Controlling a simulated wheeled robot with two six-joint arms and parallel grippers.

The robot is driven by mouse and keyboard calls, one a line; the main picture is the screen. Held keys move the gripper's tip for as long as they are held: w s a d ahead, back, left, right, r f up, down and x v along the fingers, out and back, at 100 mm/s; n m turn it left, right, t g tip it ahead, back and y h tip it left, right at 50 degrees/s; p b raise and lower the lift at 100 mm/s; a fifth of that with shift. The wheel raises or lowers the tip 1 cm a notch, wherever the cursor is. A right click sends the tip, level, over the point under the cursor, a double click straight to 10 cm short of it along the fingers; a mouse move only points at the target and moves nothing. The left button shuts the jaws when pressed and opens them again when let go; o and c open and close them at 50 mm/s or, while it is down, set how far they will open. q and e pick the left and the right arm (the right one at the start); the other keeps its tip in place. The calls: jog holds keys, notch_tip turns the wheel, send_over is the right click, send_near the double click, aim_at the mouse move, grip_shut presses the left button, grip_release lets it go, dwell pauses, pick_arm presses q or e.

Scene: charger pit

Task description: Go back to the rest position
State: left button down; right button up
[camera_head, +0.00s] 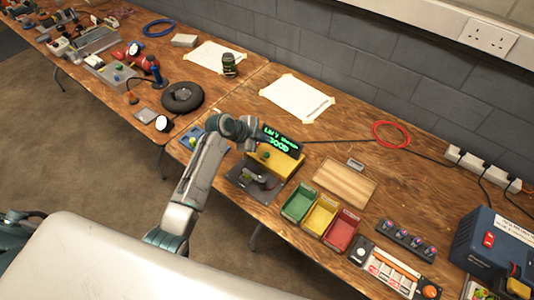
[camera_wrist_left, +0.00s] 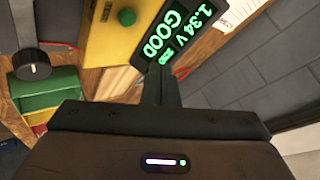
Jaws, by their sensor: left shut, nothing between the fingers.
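My left arm reaches up from the lower middle of the head view, and my left gripper (camera_head: 252,131) is over the worktable (camera_head: 335,152), close to the yellow tester (camera_head: 286,163). In the left wrist view the fingers (camera_wrist_left: 161,88) are together with nothing between them. They point toward the tester's black display (camera_wrist_left: 182,32), which reads 1.34 V and GOOD in green. The gripper overlaps the display's edge in the picture; I cannot tell whether they touch. The yellow tester body has a green button (camera_wrist_left: 126,17). My right gripper is in neither view.
Green (camera_head: 298,203), yellow (camera_head: 320,214) and red (camera_head: 342,230) bins stand right of the tester, by a wooden board (camera_head: 345,182). A dark plate with a knob (camera_head: 258,181) is in front. A blue box (camera_head: 495,245) stands far right. A grey wall is behind.

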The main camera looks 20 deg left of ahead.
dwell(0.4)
pick_arm(q)
jog(key=shift+s+f, duration=0.2)
jog(key=shift+s, duration=0.2)
jog(key=s+a+r+n+g+y, duration=0.1)
jog(key=s+a+r+n+y, duration=0.2)
jog(key=s+n, duration=1.05)
jog(key=s+a+r+n+g+y, duration=0.2)
jog(key=s+a+n+y, duration=0.15)
jog(key=s, duration=2.15)
jog(key=a+f+g+b, duration=0.1)
jog(key=a+f+b, duration=0.1)
jog(key=f, duration=1.4)
jog(key=a+f+b, duration=0.1)
jog(key=f+b, duration=0.1)
jog(key=f, duration=1.5)
jog(key=s+f+b, duration=0.1)
jog(key=s+f, duration=0.8)
jog(key=f, duration=0.3)
jog(key=s+a+f+g+b, duration=0.1)
jog(key=s+f+b, duration=0.1)
jog(key=s+f, duration=0.7)
notch_tip(320, 180, down, 3)
jog(key=shift+s+a+r+y, duration=0.1)
jog(key=shift+s+a+y, duration=0.15)
jog(key=shift+y, duration=0.1)
